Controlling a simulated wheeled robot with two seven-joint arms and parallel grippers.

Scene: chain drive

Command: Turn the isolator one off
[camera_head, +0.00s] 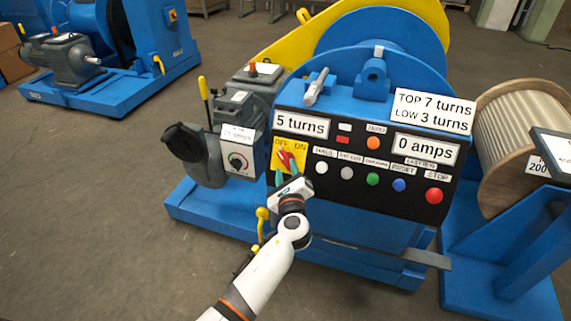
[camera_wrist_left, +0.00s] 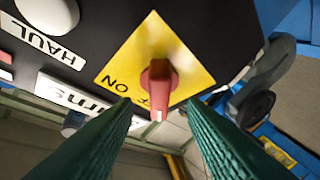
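The isolator is a yellow plate (camera_head: 289,145) marked OFF and ON, with a red handle (camera_head: 285,158), at the left of the black control panel. In the left wrist view the red handle (camera_wrist_left: 158,88) points down the picture, beside the ON mark; the OFF mark is not readable there. My left gripper (camera_head: 287,172) is in front of the plate's lower part. Its two green fingers (camera_wrist_left: 160,130) are apart, one on each side of the handle's end, with visible gaps. The handle's exact angle is hard to tell in the head view. My right gripper does not show.
The panel carries several push buttons, including a red stop button (camera_head: 433,195), and displays reading "5 turns" (camera_head: 301,124) and "0 amps" (camera_head: 425,149). A grey box with a dial (camera_head: 238,161) stands left of the isolator. A cable drum (camera_head: 525,130) stands at right. The floor at front left is clear.

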